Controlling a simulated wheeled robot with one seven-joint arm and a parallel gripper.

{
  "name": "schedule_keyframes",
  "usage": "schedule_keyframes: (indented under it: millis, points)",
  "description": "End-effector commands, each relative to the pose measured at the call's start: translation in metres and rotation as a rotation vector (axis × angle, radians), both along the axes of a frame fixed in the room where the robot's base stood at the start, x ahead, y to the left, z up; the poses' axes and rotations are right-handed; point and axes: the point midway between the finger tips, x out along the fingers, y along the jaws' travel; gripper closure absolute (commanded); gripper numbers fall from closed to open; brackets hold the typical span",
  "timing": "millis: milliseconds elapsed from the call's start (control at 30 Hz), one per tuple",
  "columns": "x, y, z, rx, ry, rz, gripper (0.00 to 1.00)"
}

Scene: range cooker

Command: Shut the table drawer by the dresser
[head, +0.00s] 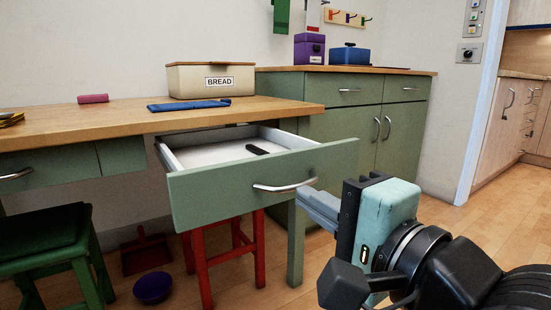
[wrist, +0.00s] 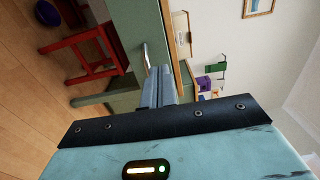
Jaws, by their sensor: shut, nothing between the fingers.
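The table drawer (head: 255,183) stands pulled out from the wooden-topped table (head: 250,109). It has a green front, white inner walls and a curved metal handle (head: 285,186). A dark object (head: 257,150) lies inside it. The green dresser (head: 350,120) stands behind and to the right. My gripper (head: 303,198) is shut and empty, with its fingertips close to the right end of the drawer front, near the handle. In the wrist view the shut fingers (wrist: 157,85) point towards the drawer front and its handle (wrist: 147,58). I cannot tell whether they touch it.
A red stool (head: 225,255) stands under the drawer, and a green stool (head: 50,250) at the left. A purple bowl (head: 153,287) and a red dustpan (head: 146,252) lie on the floor. A bread bin (head: 211,80) stands on the table. The floor at right is clear.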

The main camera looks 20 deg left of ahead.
Motion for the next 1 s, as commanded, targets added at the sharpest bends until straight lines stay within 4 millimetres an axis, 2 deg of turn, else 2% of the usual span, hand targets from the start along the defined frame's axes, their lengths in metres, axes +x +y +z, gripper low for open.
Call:
schedule_keyframes:
  millis: [67, 533, 867, 1000]
  points:
    - [0.002, 0.003, 0.006, -0.001, 0.007, 0.002, 1.0]
    - [0.009, 0.013, 0.002, -0.01, 0.004, -0.007, 1.0]
    - [0.024, 0.031, 0.003, -0.008, 0.003, -0.005, 1.0]
    - [0.042, 0.051, -0.002, -0.005, -0.001, -0.009, 1.0]
